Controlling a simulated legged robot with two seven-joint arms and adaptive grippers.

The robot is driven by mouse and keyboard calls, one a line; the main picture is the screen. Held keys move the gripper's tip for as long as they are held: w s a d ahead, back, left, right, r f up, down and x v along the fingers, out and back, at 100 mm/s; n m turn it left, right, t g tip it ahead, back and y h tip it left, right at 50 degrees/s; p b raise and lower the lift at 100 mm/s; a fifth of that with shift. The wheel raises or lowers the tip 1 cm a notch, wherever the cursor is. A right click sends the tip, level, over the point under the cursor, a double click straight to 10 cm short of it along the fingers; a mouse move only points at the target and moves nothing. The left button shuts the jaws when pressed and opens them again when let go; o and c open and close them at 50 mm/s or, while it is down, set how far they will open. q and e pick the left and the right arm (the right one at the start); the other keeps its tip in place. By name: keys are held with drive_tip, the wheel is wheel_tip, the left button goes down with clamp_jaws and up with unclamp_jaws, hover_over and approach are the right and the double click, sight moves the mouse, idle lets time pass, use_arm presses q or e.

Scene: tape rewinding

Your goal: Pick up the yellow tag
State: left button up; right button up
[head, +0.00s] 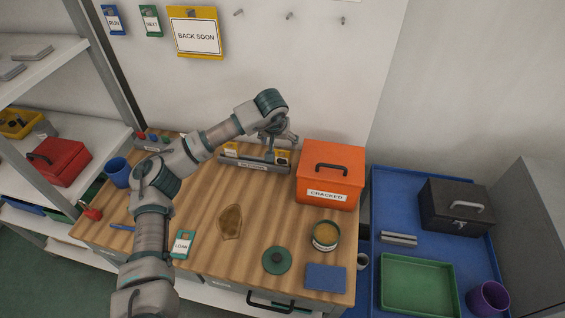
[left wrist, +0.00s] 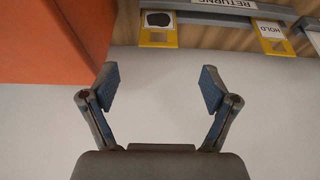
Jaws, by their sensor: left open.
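Two yellow tags show in the rack marked RETURNS (head: 252,166). One, with a black blob on its label, is at the rack's right end in the head view (head: 282,157) and at the top middle of the left wrist view (left wrist: 158,38). The other yellow tag (head: 231,150) reads HOLD in the left wrist view (left wrist: 272,42). My left gripper (head: 280,137) is above and behind the rack's right end. In the left wrist view its fingers (left wrist: 160,82) are apart with nothing between them. My right gripper is not in view.
An orange box marked CRACKED (head: 330,177) stands close right of the rack. The wall holds a yellow BACK SOON sign (head: 195,35). A LOAN tag (head: 182,246), brown patch (head: 230,222), open tin (head: 325,236) and green lid (head: 277,260) lie toward the front of the table.

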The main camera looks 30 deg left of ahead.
sight(281, 151)
use_arm(q)
drive_tip(key=b+x, duration=0.1)
drive_tip(key=x, duration=0.7)
drive_tip(key=shift+w+d+f, duration=0.1)
drive_tip(key=shift+f, duration=0.1)
drive_tip(key=shift+r, duration=0.1)
drive_tip(key=shift+c, duration=0.2)
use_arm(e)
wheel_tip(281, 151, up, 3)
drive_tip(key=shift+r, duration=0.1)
use_arm(q)
drive_tip(key=c, duration=0.9)
